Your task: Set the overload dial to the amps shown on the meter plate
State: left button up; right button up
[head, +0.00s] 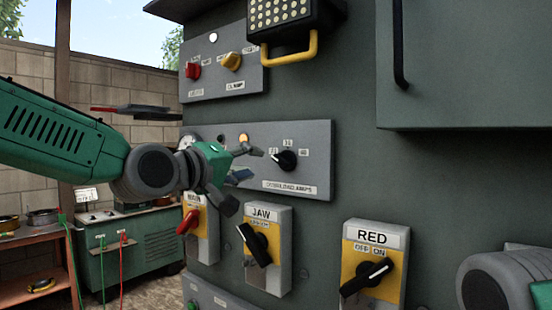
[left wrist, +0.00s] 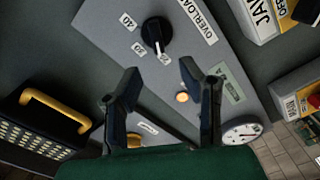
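The overload dial (head: 286,160) is a black knob on a grey panel marked OVERLOAD AMPS. Its white pointer faces the left-hand label of three. In the left wrist view, the dial (left wrist: 156,32) points to the label nearest my fingers, which seems to read 20; another reads 40. My left gripper (head: 241,178) is open and empty, left of the dial and apart from it. The wrist view shows its two fingers (left wrist: 160,92) spread below the dial. A small greenish plate (left wrist: 232,87) sits near a round meter (left wrist: 240,131); its text is unreadable. My right gripper is not visible.
Below the panel are MAIN (head: 195,223), JAW (head: 259,245) and RED (head: 369,270) switches. A lamp with a yellow handle (head: 300,48) juts out above. An amber light (left wrist: 181,97) lies between my fingers in the wrist view. A cabinet box (head: 470,70) protrudes at upper right.

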aim_at(278, 160)
pick_arm(q)
jog(key=p+x, duration=0.2)
jog(key=x, duration=0.6)
jog(key=shift+w+d+r, duration=0.1)
jog(key=shift+d, duration=0.3)
jog(key=shift+w+d, duration=0.1)
jog(key=shift+w, duration=0.5)
jog(key=shift+c, duration=0.3)
jog(key=shift+d, duration=0.1)
grip_shut()
jog(key=shift+d, duration=0.1)
